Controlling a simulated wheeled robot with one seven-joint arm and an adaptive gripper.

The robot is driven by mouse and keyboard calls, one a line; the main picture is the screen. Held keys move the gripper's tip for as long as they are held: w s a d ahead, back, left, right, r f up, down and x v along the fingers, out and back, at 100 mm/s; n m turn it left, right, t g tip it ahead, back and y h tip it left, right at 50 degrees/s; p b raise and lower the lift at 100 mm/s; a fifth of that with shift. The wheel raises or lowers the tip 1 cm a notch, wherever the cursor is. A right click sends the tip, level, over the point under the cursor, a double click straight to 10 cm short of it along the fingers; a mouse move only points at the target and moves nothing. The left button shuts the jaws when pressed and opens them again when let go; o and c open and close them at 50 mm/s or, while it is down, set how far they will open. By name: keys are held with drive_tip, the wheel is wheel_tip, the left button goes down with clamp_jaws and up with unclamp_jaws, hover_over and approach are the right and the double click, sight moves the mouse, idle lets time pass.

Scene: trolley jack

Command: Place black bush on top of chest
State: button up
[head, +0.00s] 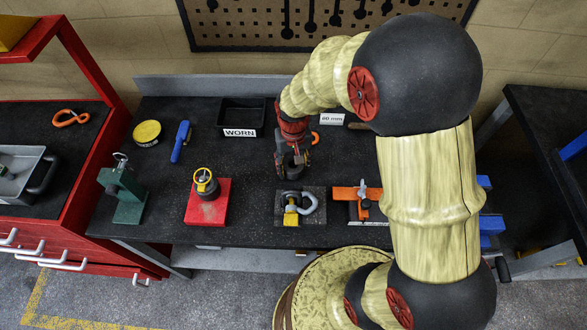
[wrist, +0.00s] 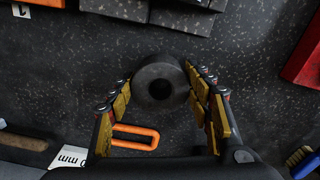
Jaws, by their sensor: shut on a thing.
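The black bush (wrist: 158,82) is a dark, thick-walled cylinder with a hole through its middle. In the wrist view it sits between the fingers of my gripper (wrist: 162,95), which is shut on it. In the head view my gripper (head: 291,166) is over the middle of the black workbench, and I cannot clearly make out the bush from the dark fingers there. The red chest (head: 84,165) stands at the left with a black top, well to the left of my gripper.
On the chest top lie an orange hook (head: 71,118) and a grey tray (head: 20,172); a red frame (head: 80,60) rises behind. The bench (head: 240,170) holds a green vice (head: 124,190), red block (head: 207,203), shackle block (head: 299,206) and WORN bin (head: 241,115). An orange loop (wrist: 134,138) is near the fingers.

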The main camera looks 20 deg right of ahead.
drive_tip(key=shift+f, duration=0.7)
drive_tip(key=shift+f, duration=0.15)
drive_tip(key=o, duration=1.7)
drive_tip(key=shift+o, duration=0.2)
